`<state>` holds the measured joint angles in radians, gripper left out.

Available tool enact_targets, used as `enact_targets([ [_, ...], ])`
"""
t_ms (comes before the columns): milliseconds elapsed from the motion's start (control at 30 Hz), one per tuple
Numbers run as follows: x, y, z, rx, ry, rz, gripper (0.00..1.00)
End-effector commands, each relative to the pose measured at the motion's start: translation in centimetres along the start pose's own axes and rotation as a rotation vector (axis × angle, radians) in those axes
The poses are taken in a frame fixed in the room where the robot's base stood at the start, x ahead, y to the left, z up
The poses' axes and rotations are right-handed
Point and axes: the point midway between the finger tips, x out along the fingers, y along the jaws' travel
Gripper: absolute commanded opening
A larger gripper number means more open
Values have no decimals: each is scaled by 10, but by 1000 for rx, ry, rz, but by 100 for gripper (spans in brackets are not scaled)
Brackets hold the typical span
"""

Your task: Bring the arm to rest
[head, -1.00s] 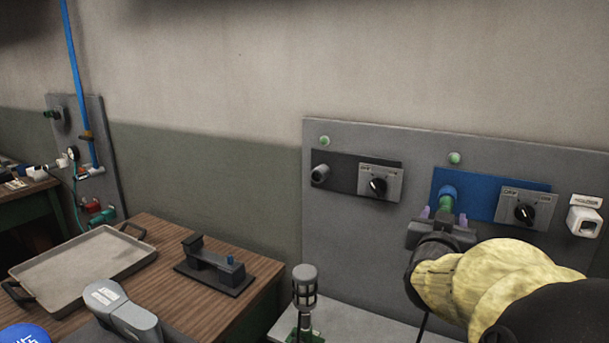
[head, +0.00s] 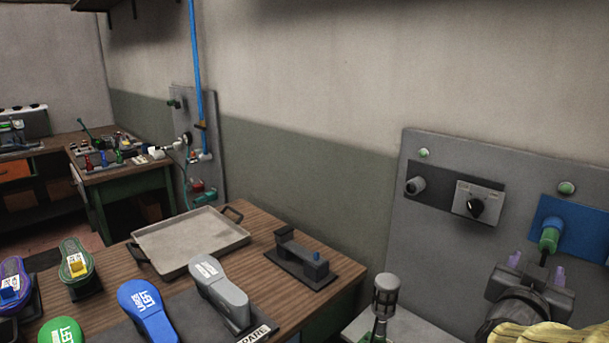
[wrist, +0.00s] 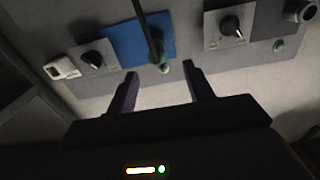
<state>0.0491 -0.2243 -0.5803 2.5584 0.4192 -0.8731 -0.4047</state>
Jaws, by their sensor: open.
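My gripper (head: 536,266) is at the right of the head view, in front of the grey wall panel (head: 385,240). Its two purple fingers are apart with nothing between them. They also show apart in the wrist view (wrist: 160,84). A green plug (head: 549,239) with a dark cable sits at the blue plate (head: 585,232), just beyond my fingers and apart from them. The wrist view shows the green plug (wrist: 163,68) and blue plate (wrist: 127,46) too. Part of my arm is cut off at the lower right.
A wooden bench (head: 262,226) holds a metal tray (head: 192,235), a black fixture (head: 300,262) and several shoe-shaped forms, one grey (head: 220,290). A caged lamp-like post (head: 385,295) stands left of my gripper. Dark knobs (head: 476,206) stick out from the panel.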

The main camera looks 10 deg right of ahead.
Motion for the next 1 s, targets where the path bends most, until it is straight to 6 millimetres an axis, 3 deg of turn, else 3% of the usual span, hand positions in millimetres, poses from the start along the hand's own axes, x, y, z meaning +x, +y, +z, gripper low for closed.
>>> enact_targets([
  [167,-7,-51,17,-23,-121,-152,52],
  [267,-22,-97,41,-58,-260,-293,52],
  [400,-61,-153,82,-136,-488,-481,52],
  [533,-110,-188,118,-241,-707,-621,52],
  [667,-165,-202,148,-378,-927,-723,52],
  [800,-214,-198,169,-533,-1122,-776,52],
  [900,-233,-192,176,-605,-1199,-785,52],
  [1000,-239,-188,179,-631,-1227,-785,52],
])
